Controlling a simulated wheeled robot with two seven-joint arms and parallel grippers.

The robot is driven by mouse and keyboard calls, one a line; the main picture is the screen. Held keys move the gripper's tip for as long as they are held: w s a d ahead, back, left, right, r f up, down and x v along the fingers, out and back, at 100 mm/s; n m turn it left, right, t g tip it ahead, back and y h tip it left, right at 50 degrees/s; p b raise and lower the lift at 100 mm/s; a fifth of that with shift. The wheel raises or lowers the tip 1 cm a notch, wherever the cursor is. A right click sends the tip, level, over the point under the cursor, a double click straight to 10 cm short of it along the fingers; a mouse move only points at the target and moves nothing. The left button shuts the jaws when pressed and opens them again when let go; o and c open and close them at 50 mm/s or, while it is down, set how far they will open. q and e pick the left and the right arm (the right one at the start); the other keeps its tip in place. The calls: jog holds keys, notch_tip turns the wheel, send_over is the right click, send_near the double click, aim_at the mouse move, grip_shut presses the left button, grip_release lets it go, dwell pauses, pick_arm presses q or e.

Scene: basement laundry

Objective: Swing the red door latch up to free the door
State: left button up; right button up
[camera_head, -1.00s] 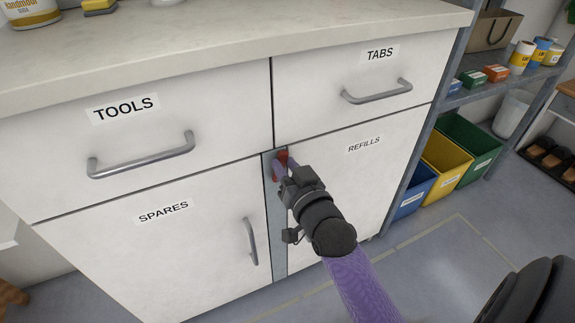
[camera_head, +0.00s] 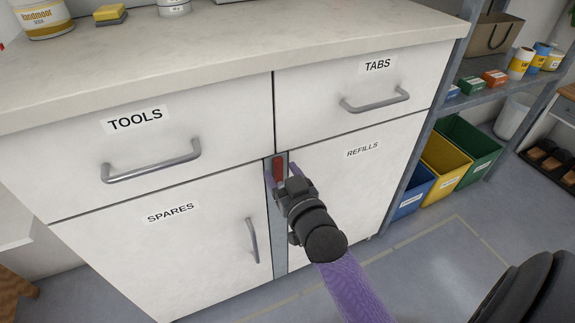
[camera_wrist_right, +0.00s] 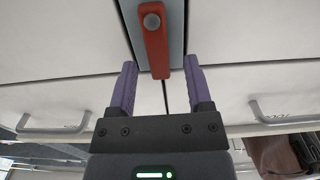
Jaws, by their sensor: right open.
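The red latch (camera_head: 278,170) sits on the grey post between the SPARES and REFILLS doors, just under the drawers. In the right wrist view, which is upside down, the latch (camera_wrist_right: 156,45) has a round grey pivot at its lower real end, and its bar points almost straight up toward the drawers. My right gripper (camera_head: 281,171) is open at the latch. Its purple fingers (camera_wrist_right: 160,64) stand on either side of the bar's free end, with visible gaps. The REFILLS door (camera_head: 350,195) looks closed. My left gripper is not in view.
The SPARES door (camera_head: 160,260) with its handle is left of the post. Drawer handles for TOOLS (camera_head: 152,162) and TABS (camera_head: 375,101) stick out above. Blue, yellow and green bins (camera_head: 440,170) stand right of the cabinet. The floor in front is open.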

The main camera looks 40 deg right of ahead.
jog(key=p+v, duration=0.4)
jog(key=v, duration=0.5)
jog(key=shift+s+a, duration=0.15)
jog(key=shift+s, duration=0.1)
